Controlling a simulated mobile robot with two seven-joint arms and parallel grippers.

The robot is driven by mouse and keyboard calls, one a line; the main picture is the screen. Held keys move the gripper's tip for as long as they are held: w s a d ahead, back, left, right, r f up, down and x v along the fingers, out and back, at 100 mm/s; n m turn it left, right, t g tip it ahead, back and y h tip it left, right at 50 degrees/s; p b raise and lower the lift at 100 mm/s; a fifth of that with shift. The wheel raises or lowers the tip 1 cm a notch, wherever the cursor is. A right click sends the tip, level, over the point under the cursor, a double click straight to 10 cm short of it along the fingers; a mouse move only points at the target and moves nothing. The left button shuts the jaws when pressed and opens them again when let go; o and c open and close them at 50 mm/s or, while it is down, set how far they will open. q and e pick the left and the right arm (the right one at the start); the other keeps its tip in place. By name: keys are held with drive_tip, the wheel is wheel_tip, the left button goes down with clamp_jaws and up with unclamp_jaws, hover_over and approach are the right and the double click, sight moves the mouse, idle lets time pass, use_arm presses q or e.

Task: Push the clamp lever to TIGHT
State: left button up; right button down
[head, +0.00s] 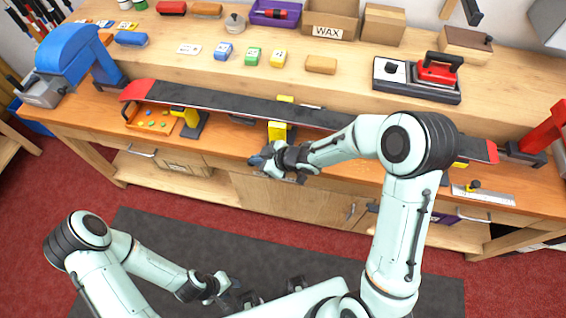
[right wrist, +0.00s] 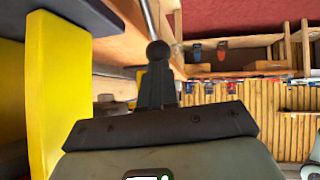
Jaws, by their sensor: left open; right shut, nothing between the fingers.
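A long dark ski or board with red ends (head: 240,102) lies along the bench on yellow supports. The middle yellow clamp block (head: 279,131) is below it, and a yellow face (right wrist: 55,90) fills the left of the right wrist view. My right gripper (head: 258,161) is shut and empty at the bench's front edge, just left of and below that block. In the right wrist view, a dark round knob (right wrist: 158,50), apparently the clamp lever's end, shows at the shut fingertips (right wrist: 156,72); I cannot tell whether they touch. No TIGHT mark is readable. My left gripper (head: 233,293) is open, low over the floor mat.
An orange parts tray (head: 133,121) and another yellow support (head: 186,116) stand left. A blue machine (head: 72,52) is at the bench's left end and a red vise (head: 540,130) at the right.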

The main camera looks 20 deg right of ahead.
drive_tip(key=shift+w+a+f, duration=0.25)
drive_tip(key=shift+w+a, duration=0.05)
drive_tip(key=shift+a, duration=0.4)
drive_tip(key=shift+a+r, duration=0.1)
drive_tip(key=shift+r, duration=0.05)
